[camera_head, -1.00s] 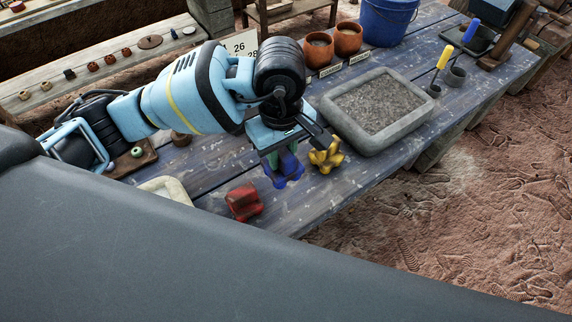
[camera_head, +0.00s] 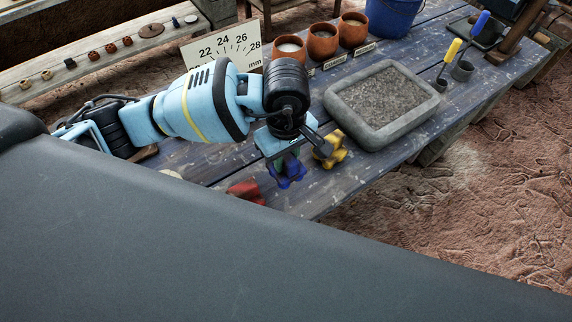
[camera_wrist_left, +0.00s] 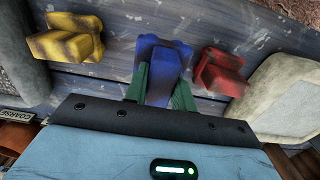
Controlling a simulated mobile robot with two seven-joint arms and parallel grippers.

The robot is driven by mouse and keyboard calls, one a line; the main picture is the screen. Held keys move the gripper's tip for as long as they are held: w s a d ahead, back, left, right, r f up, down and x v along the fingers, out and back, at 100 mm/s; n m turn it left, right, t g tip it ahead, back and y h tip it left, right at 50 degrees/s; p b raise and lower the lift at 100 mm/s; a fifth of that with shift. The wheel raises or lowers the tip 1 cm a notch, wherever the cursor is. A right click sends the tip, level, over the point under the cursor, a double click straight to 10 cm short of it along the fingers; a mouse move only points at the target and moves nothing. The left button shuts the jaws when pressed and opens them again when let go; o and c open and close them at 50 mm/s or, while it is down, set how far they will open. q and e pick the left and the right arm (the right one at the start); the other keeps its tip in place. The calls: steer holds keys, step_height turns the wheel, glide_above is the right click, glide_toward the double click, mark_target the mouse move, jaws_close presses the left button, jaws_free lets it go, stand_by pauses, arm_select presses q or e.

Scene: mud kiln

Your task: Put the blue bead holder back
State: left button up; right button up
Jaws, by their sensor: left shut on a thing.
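The blue bead holder (camera_head: 290,172) is a lobed blue piece between the fingers of my left gripper (camera_head: 284,158), low over the blue-grey plank bench. In the left wrist view the blue bead holder (camera_wrist_left: 165,58) sits between the two green fingers (camera_wrist_left: 160,85), which are shut on it. I cannot tell whether its base touches the bench. A yellow holder (camera_head: 331,150) stands just right of it, and a red holder (camera_head: 246,192) stands to its left, partly hidden by my own body in the head view. My right gripper is not in view.
A grey stone tray of grit (camera_head: 382,104) stands right of the yellow holder. Orange pots (camera_head: 322,42), a blue bucket (camera_head: 392,14) and a number card (camera_head: 222,48) stand behind.

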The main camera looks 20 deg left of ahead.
arm_select(q)
steer(key=shift+f, duration=1.85)
steer(key=shift+f, duration=0.2)
steer(key=o, duration=1)
steer(key=shift+c, duration=0.2)
step_height(320, 180, up, 12)
steer(key=shift+r, duration=0.2)
